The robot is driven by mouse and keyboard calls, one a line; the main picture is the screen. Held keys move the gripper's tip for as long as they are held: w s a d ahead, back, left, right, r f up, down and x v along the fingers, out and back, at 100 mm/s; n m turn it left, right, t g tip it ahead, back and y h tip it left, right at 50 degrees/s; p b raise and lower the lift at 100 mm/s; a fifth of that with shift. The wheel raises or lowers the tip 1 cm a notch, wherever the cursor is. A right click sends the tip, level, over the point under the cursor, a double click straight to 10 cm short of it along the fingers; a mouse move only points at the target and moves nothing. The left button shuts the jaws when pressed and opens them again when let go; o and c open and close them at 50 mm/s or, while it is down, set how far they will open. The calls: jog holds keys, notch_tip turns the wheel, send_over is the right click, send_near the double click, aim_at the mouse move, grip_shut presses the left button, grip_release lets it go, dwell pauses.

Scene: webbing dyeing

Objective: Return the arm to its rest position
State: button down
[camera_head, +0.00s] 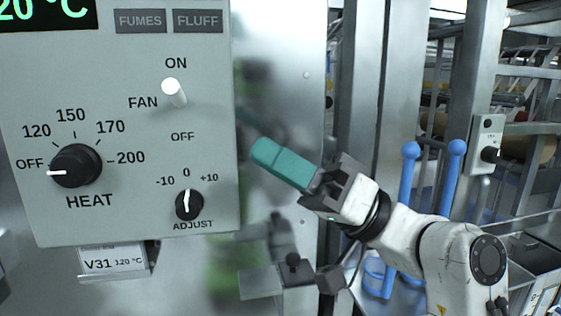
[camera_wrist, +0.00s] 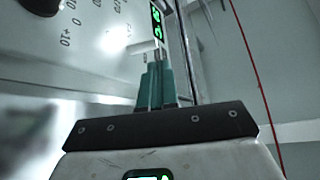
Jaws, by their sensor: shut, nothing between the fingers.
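My gripper (camera_head: 268,152) has teal fingers that are shut and empty. In the head view it points up and left, in front of the steel wall just right of the control panel (camera_head: 215,130), with its tip apart from the fan switch. My white arm reaches in from the lower right and is bent. In the wrist view the shut fingers (camera_wrist: 156,72) stand upright in the middle, with the panel (camera_wrist: 70,50) at upper left, tilted in the picture.
The panel has a heat knob (camera_head: 77,165) pointing at OFF, a white fan switch (camera_head: 174,92) and an adjust knob (camera_head: 189,204). A small dark-knobbed lever (camera_head: 293,261) sits below my gripper. Two blue-handled bars (camera_head: 408,175) stand behind my arm. Metal racks fill the right.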

jog(key=w+d+f+m+t+h, duration=0.1)
jog(key=d+f+m+t+h, duration=0.2)
jog(key=f, duration=0.9)
jog(key=w+d+f+m+t+h, duration=0.1)
jog(key=w+f+m+t+h, duration=0.2)
jog(key=f, duration=0.8)
jog(key=s+d+f+m+t+h, duration=0.1)
jog(key=s+d+f+h, duration=0.25)
jog(key=f, duration=0.45)
jog(key=s+d+f+m+h, duration=0.1)
jog(key=s+d+f+h, duration=0.2)
jog(key=f, duration=0.5)
jog(key=s+d+f+m+g+h, duration=0.25)
jog(key=s+d+f+h, duration=0.45)
jog(key=s+d+f, duration=0.6)
jog(key=s+d+f+m+g+h, duration=0.1)
jog(key=s+d+f+h, duration=0.1)
jog(key=s, duration=0.4)
jog(key=s+d+f+g+h, duration=0.2)
jog(key=s+d+f+h, duration=0.1)
jog(key=s+d, duration=0.2)
jog(key=shift+s+m, duration=0.35)
jog(key=shift+s, duration=0.55)
